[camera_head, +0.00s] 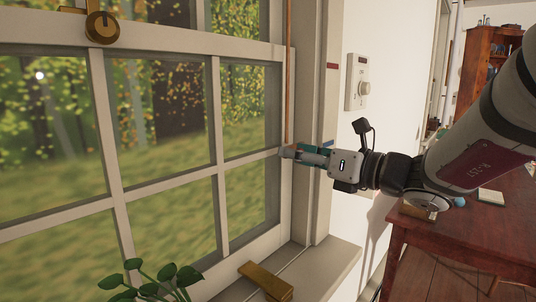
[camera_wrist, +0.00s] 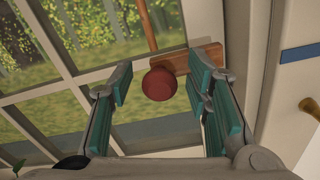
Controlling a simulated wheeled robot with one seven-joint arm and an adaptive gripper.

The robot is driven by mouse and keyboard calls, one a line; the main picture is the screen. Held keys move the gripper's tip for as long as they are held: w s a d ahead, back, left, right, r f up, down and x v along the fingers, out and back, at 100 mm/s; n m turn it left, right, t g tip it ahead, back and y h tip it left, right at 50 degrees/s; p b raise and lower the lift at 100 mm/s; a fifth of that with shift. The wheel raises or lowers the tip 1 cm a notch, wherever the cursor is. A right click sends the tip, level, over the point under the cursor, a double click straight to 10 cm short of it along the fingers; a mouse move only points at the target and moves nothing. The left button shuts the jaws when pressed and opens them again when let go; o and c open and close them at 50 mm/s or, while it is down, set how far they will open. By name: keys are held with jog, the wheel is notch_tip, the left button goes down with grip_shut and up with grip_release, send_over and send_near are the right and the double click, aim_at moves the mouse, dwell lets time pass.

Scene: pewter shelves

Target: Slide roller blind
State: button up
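A round dark-red knob (camera_wrist: 159,84) sits on a small wooden block (camera_wrist: 205,58) in the wrist view. A thin wooden rod (camera_head: 288,75) runs upright along the right side of the window; it also shows above the knob in the wrist view (camera_wrist: 148,25). My gripper (camera_head: 287,152) is at the window's right edge, by the rod. In the wrist view my gripper's teal-padded fingers (camera_wrist: 157,88) are apart, with the knob between them and visible gaps. In the head view my gripper hides the knob. No blind cloth is visible.
The window frame (camera_head: 150,184) stands left of my gripper. A red mark (camera_head: 332,66) and blue mark (camera_head: 328,143) are on the right jamb. The sill holds a brass object (camera_head: 266,281) and plant (camera_head: 150,283). A wooden table (camera_head: 455,228) stands right.

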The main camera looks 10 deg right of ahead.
jog(key=v, duration=1.2)
jog(key=shift+a, duration=0.15)
